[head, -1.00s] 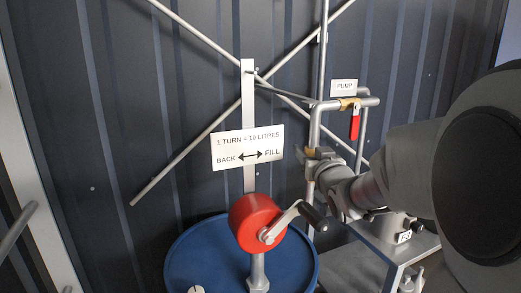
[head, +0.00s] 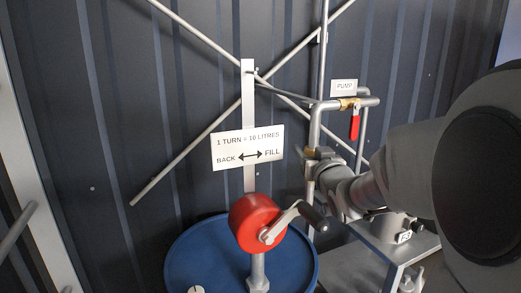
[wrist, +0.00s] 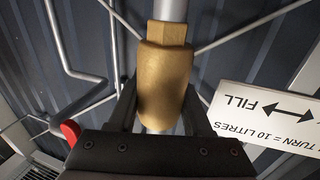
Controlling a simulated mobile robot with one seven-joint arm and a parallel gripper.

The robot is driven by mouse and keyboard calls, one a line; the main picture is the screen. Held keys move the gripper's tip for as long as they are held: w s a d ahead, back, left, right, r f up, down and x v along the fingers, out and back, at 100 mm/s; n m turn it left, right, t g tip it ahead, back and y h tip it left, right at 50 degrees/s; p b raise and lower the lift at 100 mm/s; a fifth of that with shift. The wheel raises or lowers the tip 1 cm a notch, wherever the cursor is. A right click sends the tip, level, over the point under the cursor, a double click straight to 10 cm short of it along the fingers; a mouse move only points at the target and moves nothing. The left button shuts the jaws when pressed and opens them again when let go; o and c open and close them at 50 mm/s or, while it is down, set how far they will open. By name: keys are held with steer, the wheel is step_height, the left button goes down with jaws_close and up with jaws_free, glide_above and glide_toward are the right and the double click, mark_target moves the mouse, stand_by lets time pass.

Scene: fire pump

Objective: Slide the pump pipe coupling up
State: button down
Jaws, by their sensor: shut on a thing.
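The pump pipe coupling is a brass sleeve (wrist: 165,85) with a hex collar, set around a grey vertical pipe (wrist: 172,9) in the wrist view. My gripper (wrist: 160,112) is shut on the coupling, with one dark finger on each side of it. In the head view my gripper (head: 312,160) is at the vertical pipe (head: 315,128), right of the white sign. There the coupling is mostly hidden by my gripper.
A red crank pump (head: 257,222) stands on a blue drum (head: 195,255) at lower left of my gripper. A red-handled valve (head: 354,124) sits on the upper pipe near the PUMP label (head: 344,88). The sign (head: 248,148) and a grey metal stand (head: 378,258) are close by.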

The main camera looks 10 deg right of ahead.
step_height(320, 180, up, 6)
steer(key=shift+f+p, duration=0.15)
steer(key=shift+p, duration=1)
steer(key=shift+c, duration=1.5)
jaws_free()
steer(key=shift+f, duration=0.1)
